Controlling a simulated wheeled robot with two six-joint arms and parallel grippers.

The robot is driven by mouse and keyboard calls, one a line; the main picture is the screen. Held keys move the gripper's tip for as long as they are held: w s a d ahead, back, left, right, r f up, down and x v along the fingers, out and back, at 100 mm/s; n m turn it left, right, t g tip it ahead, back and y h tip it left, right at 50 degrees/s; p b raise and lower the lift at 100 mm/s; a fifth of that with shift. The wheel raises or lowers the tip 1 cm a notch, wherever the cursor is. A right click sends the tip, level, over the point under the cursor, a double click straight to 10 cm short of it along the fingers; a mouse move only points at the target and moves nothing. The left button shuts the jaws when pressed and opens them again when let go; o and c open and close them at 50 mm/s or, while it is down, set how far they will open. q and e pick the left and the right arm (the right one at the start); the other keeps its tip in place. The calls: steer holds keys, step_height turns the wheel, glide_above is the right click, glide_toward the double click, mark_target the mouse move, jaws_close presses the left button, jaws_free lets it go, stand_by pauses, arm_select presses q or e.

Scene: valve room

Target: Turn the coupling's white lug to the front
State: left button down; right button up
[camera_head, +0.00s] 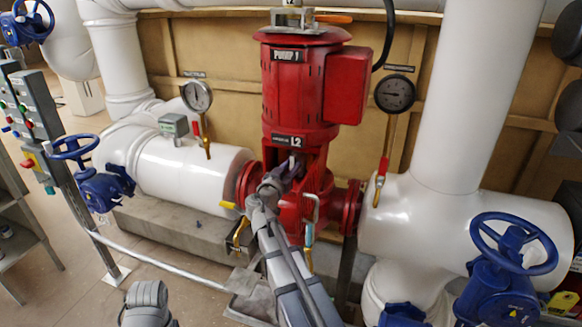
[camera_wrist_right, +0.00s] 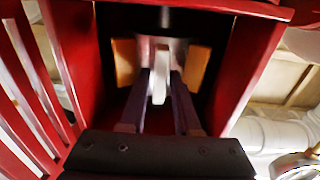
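The red pump (camera_head: 292,85) stands in the middle of the head view, with its coupling in the dark opening below the motor. In the right wrist view, the coupling's white lug (camera_wrist_right: 160,78) is inside the red-framed opening. My right gripper (camera_wrist_right: 161,88) reaches in, with one dark finger on each side of the lug. The fingers look closed on it, though the contact is hard to see. In the head view my right gripper (camera_head: 291,168) is at the opening and hides the lug. My left gripper is out of view.
Red walls frame the opening closely; orange-brown blocks (camera_wrist_right: 197,65) flank the lug. Around the pump are white pipes (camera_head: 190,178), blue handwheels (camera_head: 513,243), gauges (camera_head: 395,93) and small valves with coloured handles. A control panel (camera_head: 30,125) stands at left. Some floor is clear at lower left.

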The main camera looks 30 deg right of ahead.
jaws_close()
stand_by(1.0)
